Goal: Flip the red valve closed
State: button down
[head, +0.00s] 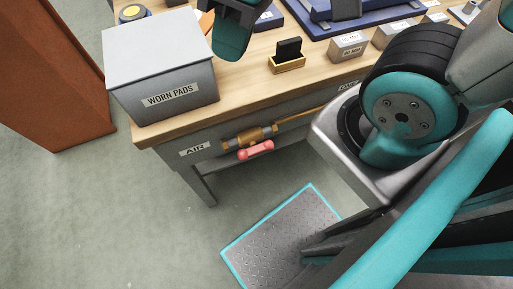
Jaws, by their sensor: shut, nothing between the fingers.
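The valve has a brass body (250,136) on a pipe under the front edge of the workbench, right of the "AIR" label (195,149). Its red handle (256,150) sits just below and in front of the body, slanting slightly up to the right, roughly in line with the pipe. A teal and dark part of my arm hangs over the bench at the top centre, well above and apart from the valve. No gripper fingers show in the head view. Nothing touches the red handle.
A grey "WORN PADS" box (160,65) stands on the bench's left corner (148,135). A small wooden holder (287,63) and several labelled blocks sit behind. A brown-red block (48,75) stands at left. A teal-edged floor mat (275,232) lies below; floor before the valve is open.

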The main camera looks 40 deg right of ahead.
aim_at(243, 155)
jog(key=u, duration=0.55)
jog(key=k, duration=1.35)
jog(key=z, duration=0.1)
jog(key=i, duration=0.9)
jog(key=z, duration=0.35)
